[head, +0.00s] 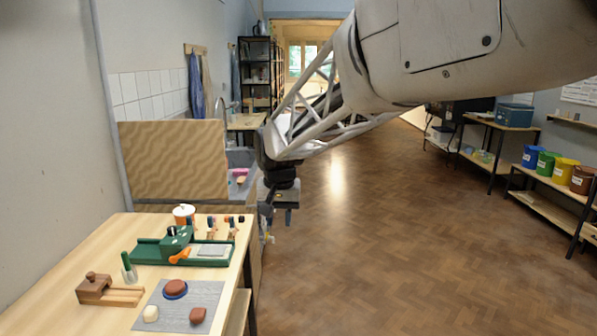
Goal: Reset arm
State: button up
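My arm reaches in from the upper right of the head view and ends in my gripper (275,216), which points downward. The gripper hangs just past the right edge of the wooden worktable (110,256), over or near the gap between the table and the open floor. It looks apart from the objects on the table. Its fingers are small and dark here, so I cannot tell whether they are open or shut. I see nothing clearly held in them.
The table bears a green tool base (205,256), a wooden block tool (95,289), a grey mat (205,296) with small pieces, and a white-and-orange jar (183,215). A wavy tan panel (172,165) stands behind. Open parquet floor (400,250) lies right; shelves (545,185) line the far right.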

jog(key=s+d+r, duration=0.2)
jog(key=s+d, duration=1.2)
jog(key=s, duration=0.1)
jog(key=s+d+f, duration=0.3)
jog(key=s+d, duration=0.1)
jog(key=s, duration=0.5)
jog(key=s+d+f+t, duration=0.1)
jog(key=s+d+f, duration=0.2)
jog(key=s, duration=0.7)
jog(key=shift+d+h, duration=0.3)
jog(key=shift+d, duration=0.8)
jog(key=shift+w, duration=0.1)
